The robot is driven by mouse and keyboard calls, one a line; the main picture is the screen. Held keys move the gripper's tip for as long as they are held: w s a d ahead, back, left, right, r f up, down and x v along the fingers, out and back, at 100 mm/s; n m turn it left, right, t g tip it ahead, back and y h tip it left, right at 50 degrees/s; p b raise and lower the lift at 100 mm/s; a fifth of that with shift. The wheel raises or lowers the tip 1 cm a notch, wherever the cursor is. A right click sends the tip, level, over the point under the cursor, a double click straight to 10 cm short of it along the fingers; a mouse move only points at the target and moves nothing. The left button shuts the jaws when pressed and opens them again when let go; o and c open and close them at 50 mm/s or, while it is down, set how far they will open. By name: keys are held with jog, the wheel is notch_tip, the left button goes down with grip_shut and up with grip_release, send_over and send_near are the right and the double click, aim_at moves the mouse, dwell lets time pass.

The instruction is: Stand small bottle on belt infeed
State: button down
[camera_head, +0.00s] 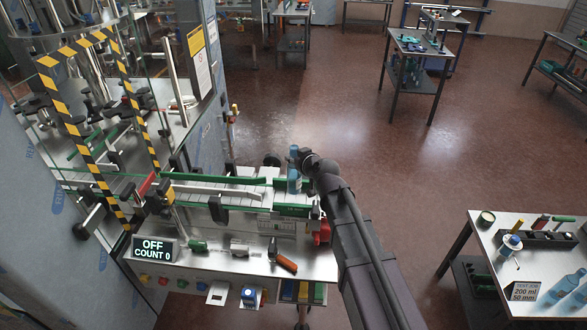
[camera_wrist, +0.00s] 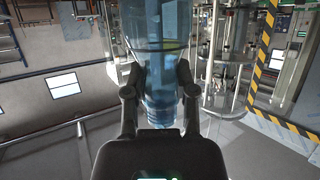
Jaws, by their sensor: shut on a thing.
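The small bottle (camera_head: 294,182) is translucent blue and stands about upright at the right end of the belt infeed. My gripper (camera_head: 303,158) is at its upper part. In the wrist view the bottle (camera_wrist: 160,65) is between the two dark fingers of my gripper (camera_wrist: 159,82), which are shut on it. The belt infeed (camera_head: 225,196) is a pale track with green rails. I cannot tell whether the bottle's base touches the belt.
A sign (camera_head: 157,248) reads OFF, COUNT 0. An orange-handled tool (camera_head: 285,262) lies on the bench ledge, and a red part (camera_head: 322,232) sits near the bottle. A side table (camera_head: 490,236) at right holds blue bottles (camera_head: 563,286) and a 200 ml, 50 mm sign (camera_head: 524,291).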

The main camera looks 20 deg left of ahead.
jog(key=shift+f+b, duration=1.9)
jog(key=shift+f, duration=0.1)
jog(key=shift+c, duration=2.1)
grip_release()
jog(key=p+v, duration=0.4)
jog(key=v, duration=0.8)
jog(key=shift+p, duration=0.3)
